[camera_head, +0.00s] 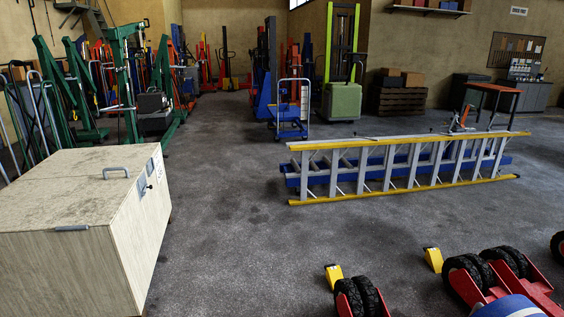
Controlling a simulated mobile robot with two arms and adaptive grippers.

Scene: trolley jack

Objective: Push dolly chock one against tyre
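Two yellow chocks lie on the floor at the lower right in the head view. The left chock (333,276) is beside a pair of black tyres (359,298) on a red dolly, cut off by the bottom edge. The right chock (433,260) is just left of other black tyres (463,272) on a red dolly frame (538,284). A small gap seems to show between this chock and its tyre; for the left one I cannot tell whether it touches. Which chock is number one is not shown. Neither of my grippers is in view.
A pale wooden chest (70,220) fills the left foreground. A yellow and grey ladder (400,168) lies on edge across the middle right. A blue cart (290,112) and green lifts (125,85) stand behind. The grey floor between chest and dollies is clear.

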